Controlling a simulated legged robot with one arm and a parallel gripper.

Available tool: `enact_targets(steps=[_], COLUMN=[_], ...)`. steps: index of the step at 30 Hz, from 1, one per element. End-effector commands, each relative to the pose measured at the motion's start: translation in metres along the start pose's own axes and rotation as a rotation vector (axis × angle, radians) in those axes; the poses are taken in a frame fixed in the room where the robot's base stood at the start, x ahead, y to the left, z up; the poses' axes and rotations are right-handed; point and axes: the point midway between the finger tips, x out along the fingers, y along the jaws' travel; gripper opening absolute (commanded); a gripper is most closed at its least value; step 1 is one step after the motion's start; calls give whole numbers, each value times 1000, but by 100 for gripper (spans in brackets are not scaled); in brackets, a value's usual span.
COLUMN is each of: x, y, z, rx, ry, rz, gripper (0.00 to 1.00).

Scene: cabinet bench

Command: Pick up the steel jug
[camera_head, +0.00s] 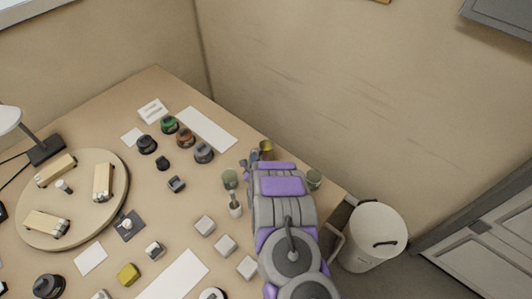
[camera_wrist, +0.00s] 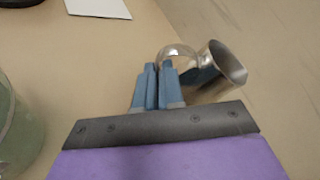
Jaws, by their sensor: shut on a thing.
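The steel jug (camera_wrist: 214,74) is shiny metal with an open mouth. In the wrist view it lies just right of and beyond my blue fingertips, tilted, with its mouth toward the upper right. My gripper (camera_wrist: 158,68) is shut on the jug's curved handle, at the left of its body. In the head view the jug (camera_head: 266,147) is small, at the far edge of the bench near the wall, and my arm covers part of it. My gripper (camera_head: 251,159) shows beside it. Whether the jug touches the bench is hard to tell.
Green glasses (camera_head: 230,179) and (camera_head: 314,179) stand on either side of my arm. A small bottle-like object (camera_head: 235,204) is close to its left. A white bin (camera_head: 372,237) stands at the right.

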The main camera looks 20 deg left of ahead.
Motion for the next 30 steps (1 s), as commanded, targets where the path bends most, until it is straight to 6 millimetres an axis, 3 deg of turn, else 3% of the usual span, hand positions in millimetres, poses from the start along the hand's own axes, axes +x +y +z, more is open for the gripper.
enact_targets(steps=[30], x=[-3], y=[-1], z=[1], rx=[1], ry=[7], rz=[6], gripper=[0])
